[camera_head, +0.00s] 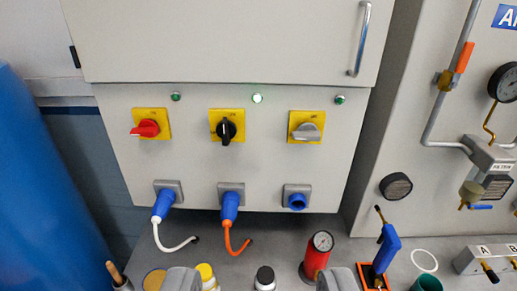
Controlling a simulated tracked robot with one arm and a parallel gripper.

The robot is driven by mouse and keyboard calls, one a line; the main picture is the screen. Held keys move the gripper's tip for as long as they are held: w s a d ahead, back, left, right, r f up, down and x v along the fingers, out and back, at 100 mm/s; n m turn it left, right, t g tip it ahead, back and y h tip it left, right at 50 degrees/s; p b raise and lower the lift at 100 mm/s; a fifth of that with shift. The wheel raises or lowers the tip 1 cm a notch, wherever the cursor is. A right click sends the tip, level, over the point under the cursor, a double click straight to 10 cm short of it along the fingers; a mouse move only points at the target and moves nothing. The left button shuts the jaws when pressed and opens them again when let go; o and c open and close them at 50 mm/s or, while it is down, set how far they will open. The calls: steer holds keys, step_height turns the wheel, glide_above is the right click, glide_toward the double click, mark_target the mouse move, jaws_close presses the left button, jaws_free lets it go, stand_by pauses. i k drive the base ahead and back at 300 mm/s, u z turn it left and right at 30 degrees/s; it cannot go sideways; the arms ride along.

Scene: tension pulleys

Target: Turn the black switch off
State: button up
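The black switch (227,131) sits on a yellow square plate on the grey cabinet front, between two other switches. Its handle stands close to upright. A small lamp (257,98) above it and to its right glows white. My gripper (260,280) shows at the bottom edge as two grey rounded fingertips set wide apart. It is open, and no thing is held between them. It is well below the black switch in the picture and not touching it.
A red switch (146,128) and a grey switch (306,131) flank the black one, handles nearly level. Blue plugs with white and orange cables sit below. A blue tank (40,180) is left.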

mark_target(226, 130)
steer(key=k, duration=0.65)
steer(key=u, duration=0.5)
steer(key=i, duration=1.5)
steer(key=z, duration=0.55)
